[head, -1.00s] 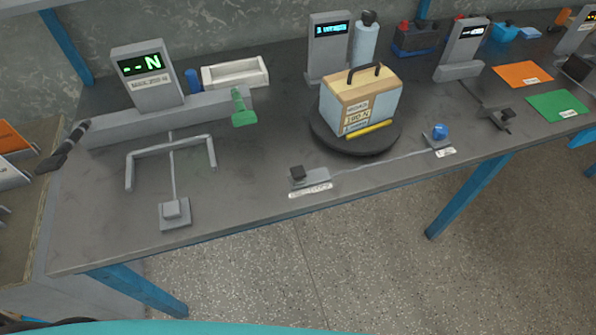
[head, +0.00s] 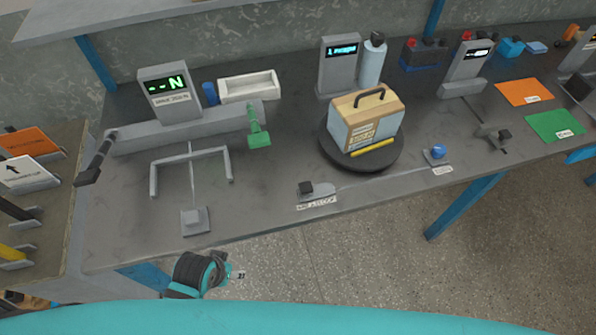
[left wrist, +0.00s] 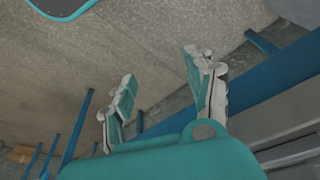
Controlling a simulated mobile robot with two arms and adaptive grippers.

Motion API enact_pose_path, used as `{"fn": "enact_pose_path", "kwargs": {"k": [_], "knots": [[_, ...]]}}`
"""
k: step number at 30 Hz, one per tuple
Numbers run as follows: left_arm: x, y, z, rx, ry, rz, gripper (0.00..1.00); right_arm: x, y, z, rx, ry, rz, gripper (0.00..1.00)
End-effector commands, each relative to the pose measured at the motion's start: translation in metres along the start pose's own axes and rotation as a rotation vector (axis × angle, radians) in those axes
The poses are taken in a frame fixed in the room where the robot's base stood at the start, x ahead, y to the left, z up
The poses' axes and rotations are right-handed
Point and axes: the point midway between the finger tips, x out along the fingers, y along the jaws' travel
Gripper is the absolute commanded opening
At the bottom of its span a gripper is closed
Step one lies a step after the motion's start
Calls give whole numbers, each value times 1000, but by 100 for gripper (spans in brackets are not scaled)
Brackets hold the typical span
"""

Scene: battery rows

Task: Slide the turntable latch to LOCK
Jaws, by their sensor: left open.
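The round dark turntable (head: 335,158) stands on the grey bench, bearing a tan and light-blue box (head: 370,121) with a dark handle and a yellow bar at its foot. In front of it, near the bench edge, a small grey block with a black knob (head: 306,188) has a white label. A blue knob (head: 437,152) on a small base sits to the right, joined by a thin line. I cannot tell which is the latch or read the labels clearly. My left gripper (left wrist: 162,88) is open and empty in the left wrist view, above the floor near blue legs. My right gripper is not in view.
A grey forked frame (head: 192,165), a green handle (head: 257,125) and a display post (head: 168,95) stand on the left of the bench. A white tray (head: 250,86) lies behind them. Orange (head: 524,92) and green (head: 556,125) sheets lie at right. The floor in front is clear.

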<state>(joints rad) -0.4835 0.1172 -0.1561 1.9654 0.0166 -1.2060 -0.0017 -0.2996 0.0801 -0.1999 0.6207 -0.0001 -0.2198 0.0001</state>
Motion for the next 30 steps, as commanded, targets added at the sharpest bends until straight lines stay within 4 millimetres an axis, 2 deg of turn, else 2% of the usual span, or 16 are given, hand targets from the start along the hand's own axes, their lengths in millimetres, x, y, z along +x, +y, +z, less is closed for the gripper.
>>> {"fn": "enact_pose_path", "kwargs": {"k": [1, 7, 11, 17, 24, 27, 30], "knots": [[-22, 0, -8, 0, 11, 0, 54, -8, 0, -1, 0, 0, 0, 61], [-83, 1, -28, 9, 41, 6, 54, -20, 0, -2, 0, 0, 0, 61], [-87, 23, -67, 80, 107, 72, 54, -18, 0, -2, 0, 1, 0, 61], [-108, 64, -130, 232, 215, 189, 54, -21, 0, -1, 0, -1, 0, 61], [-156, 122, -206, 554, 324, 337, 54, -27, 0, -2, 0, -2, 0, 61], [-178, 135, -226, 719, 323, 374, 54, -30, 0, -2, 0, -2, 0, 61], [-194, 132, -240, 851, 286, 382, 54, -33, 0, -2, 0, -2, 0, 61]]}}
